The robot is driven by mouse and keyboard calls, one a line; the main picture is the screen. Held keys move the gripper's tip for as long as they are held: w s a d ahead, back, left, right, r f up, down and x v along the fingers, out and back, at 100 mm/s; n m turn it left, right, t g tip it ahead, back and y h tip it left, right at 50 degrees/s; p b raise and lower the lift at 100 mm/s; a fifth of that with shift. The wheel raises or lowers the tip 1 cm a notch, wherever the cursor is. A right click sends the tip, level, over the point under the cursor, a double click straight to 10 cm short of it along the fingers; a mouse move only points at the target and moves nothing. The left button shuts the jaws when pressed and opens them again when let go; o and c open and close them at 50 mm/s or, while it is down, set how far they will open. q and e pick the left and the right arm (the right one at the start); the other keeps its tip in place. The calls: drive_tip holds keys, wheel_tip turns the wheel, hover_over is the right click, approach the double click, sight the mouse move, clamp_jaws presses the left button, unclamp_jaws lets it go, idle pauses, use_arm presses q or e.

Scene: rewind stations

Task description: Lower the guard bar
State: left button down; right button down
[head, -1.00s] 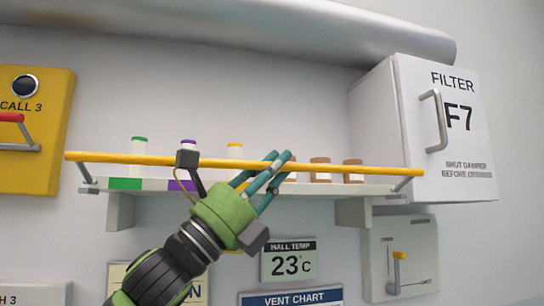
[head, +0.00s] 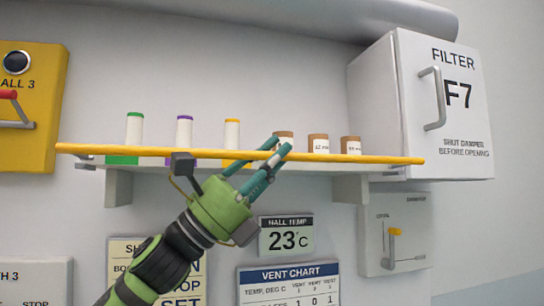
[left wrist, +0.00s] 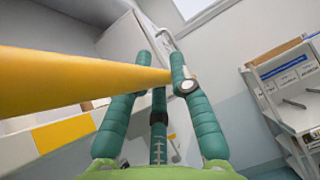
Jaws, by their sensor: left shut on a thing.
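The yellow guard bar (head: 120,151) runs along the front of the wall shelf (head: 119,186), roughly level with the shelf's front edge. My left gripper (head: 279,147) comes up from below in the head view, its teal fingers closed on the bar right of its middle. In the left wrist view the bar (left wrist: 75,82) enters from the left and passes between the fingers (left wrist: 160,70). The fingers hide a short part of the bar. My right gripper is not in view.
Several capped bottles (head: 184,131) and brown-topped jars (head: 318,144) stand on the shelf behind the bar. A white filter cabinet (head: 372,105) is at the right, with a small lever box (head: 410,215) below it. A yellow call box (head: 40,110) is at the left.

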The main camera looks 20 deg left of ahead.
use_arm(q)
drive_tip(key=c, duration=1.1)
unclamp_jaws()
drive_tip(key=v, duration=1.2)
drive_tip(key=shift+d, duration=0.1)
